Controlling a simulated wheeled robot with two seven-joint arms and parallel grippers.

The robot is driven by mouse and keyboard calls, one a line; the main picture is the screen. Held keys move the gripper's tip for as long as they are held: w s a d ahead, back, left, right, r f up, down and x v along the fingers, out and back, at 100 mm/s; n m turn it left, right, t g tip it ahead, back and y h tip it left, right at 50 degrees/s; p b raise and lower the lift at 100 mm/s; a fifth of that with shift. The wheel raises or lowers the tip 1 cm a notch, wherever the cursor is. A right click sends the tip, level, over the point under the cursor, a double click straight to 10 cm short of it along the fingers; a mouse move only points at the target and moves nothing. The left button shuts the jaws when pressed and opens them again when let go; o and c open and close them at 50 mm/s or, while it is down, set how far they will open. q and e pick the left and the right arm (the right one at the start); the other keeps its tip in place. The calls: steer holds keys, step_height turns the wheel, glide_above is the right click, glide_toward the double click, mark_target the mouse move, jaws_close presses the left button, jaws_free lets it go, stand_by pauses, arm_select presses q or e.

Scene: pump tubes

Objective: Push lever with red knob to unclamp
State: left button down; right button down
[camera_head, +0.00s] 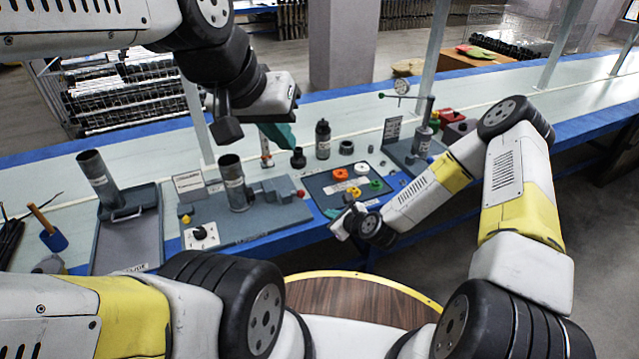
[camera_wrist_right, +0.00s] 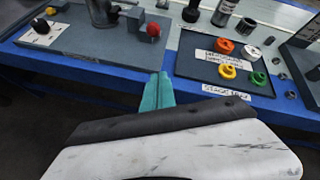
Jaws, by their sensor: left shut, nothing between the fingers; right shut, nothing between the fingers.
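The red knob (camera_head: 300,193) sits at the right end of the grey clamp fixture (camera_head: 265,213). It also shows in the right wrist view (camera_wrist_right: 153,30), ahead of the fingers; its lever is hard to make out. A dark grey tube (camera_head: 231,178) stands upright in the fixture. My right gripper (camera_head: 333,213) is shut and empty at the table's front edge, to the right of and nearer than the knob. Its teal fingers (camera_wrist_right: 157,92) are together and apart from the knob. My left gripper (camera_head: 280,137) is shut and empty, raised above the back of the fixture.
A dark tray (camera_head: 322,184) with orange, yellow, green and white rings lies right of the fixture. A gauge stand (camera_head: 424,130) is farther right.

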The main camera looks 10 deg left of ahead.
mark_target(298, 193)
steer(key=w+a+f, duration=0.2)
steer(key=w+a, duration=0.5)
steer(key=a, duration=0.1)
steer(key=shift+w+a+f, duration=0.2)
steer(key=shift+w+f, duration=0.15)
steer(key=shift+r, duration=0.1)
